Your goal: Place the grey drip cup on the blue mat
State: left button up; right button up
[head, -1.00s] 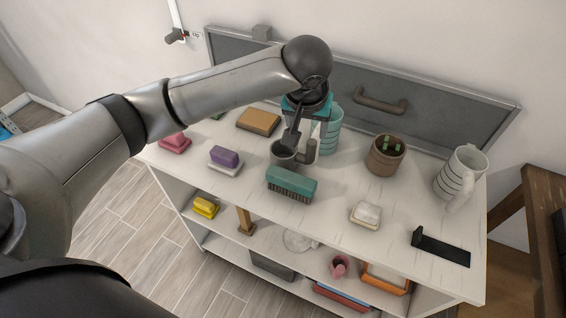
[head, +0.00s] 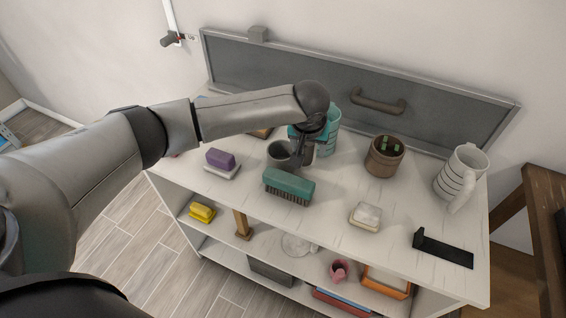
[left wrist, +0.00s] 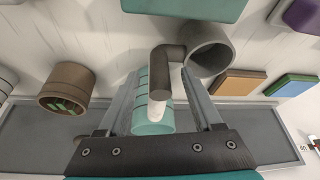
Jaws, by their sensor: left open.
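The grey drip cup (head: 279,154) stands on the rack's white top, behind the teal brush. In the left wrist view the cup's round open mouth (left wrist: 209,50) shows, with a darker bent handle on its left. My left gripper (head: 301,150) is open at the cup's handle side. In the left wrist view its two fingers (left wrist: 160,76) lie either side of the handle; I cannot tell if they touch it. I cannot make out a blue mat for certain; a small blue patch (head: 5,136) shows at the far left edge. My right gripper is not in view.
The teal brush (head: 289,187) is just in front of the cup, and a teal ringed mug (head: 329,133) close behind. A brown pot (head: 385,157), white mug (head: 461,172), soap dish (head: 365,216) and black holder (head: 442,248) stand right. A grey back panel (head: 300,80) rises behind.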

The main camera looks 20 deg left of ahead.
pick_arm(q)
grip_shut()
dwell(0.5)
dwell(0.9)
